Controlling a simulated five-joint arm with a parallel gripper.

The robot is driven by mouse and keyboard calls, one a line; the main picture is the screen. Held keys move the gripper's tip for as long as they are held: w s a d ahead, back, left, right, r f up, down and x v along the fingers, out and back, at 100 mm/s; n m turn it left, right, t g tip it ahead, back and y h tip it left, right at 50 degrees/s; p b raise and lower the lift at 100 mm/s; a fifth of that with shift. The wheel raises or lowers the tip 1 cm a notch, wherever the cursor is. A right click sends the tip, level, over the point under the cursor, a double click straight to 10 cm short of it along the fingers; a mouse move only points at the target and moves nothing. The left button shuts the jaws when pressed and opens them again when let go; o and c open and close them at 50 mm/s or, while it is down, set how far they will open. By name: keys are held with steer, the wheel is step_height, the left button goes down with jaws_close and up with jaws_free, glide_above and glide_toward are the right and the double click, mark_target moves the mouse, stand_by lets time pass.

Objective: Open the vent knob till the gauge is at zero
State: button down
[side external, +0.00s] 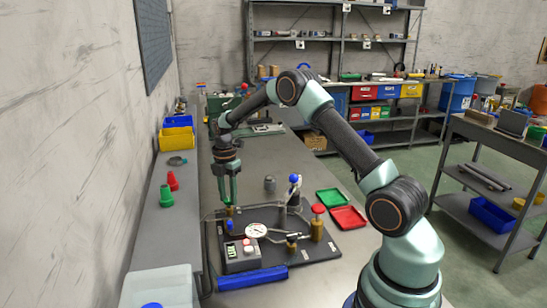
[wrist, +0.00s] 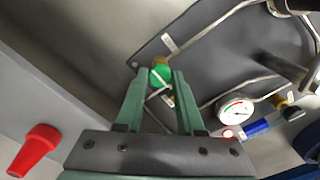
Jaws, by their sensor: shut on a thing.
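In the wrist view a round green knob (wrist: 160,74) sits between the tips of my gripper (wrist: 159,78), which is shut on it. In the side view my gripper (side external: 230,200) points down over a brass fitting (side external: 229,212) at the back left of the dark panel; the knob itself is hidden by the fingers there. The white round gauge (side external: 257,231) lies on the panel, and it also shows in the wrist view (wrist: 236,109), right of my gripper. It has coloured marks on its dial; the needle's reading is too small to tell.
A blue knob (side external: 294,179) and a red knob (side external: 318,209) stand up from the panel, with thin metal pipes between fittings. A grey box (side external: 242,256) sits at the front left. Red (side external: 349,217) and green (side external: 330,197) trays lie at right. Red and green cones stand on the left ledge.

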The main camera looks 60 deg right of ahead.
mark_target(228, 199)
steer(key=c, duration=0.5)
jaws_free()
steer(key=shift+r, duration=0.15)
step_height(228, 199, up, 12)
steer(key=shift+f, duration=0.1)
